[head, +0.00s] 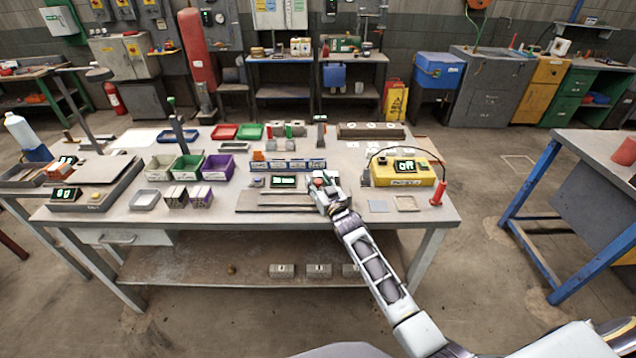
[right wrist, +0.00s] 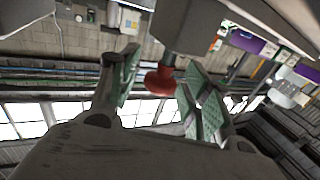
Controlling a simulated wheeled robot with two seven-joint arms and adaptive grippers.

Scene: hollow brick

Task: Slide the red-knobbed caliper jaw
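The caliper lies near the front edge of the long workbench in the head view, with a dark long bar (head: 285,206) and a small lit display (head: 283,181). Its red knob (head: 318,183) is at the right end, beside my right gripper (head: 325,190). In the right wrist view the red knob (right wrist: 160,80) hangs below a grey block (right wrist: 195,22). My right gripper (right wrist: 162,92) is open, with its green-padded fingers on either side of the knob. A gap shows on the knob's left; contact on its right is unclear. The jaw is largely hidden. My left gripper is out of view.
A yellow box with a display (head: 403,170) and a red probe (head: 438,193) stand to the right of my right gripper.

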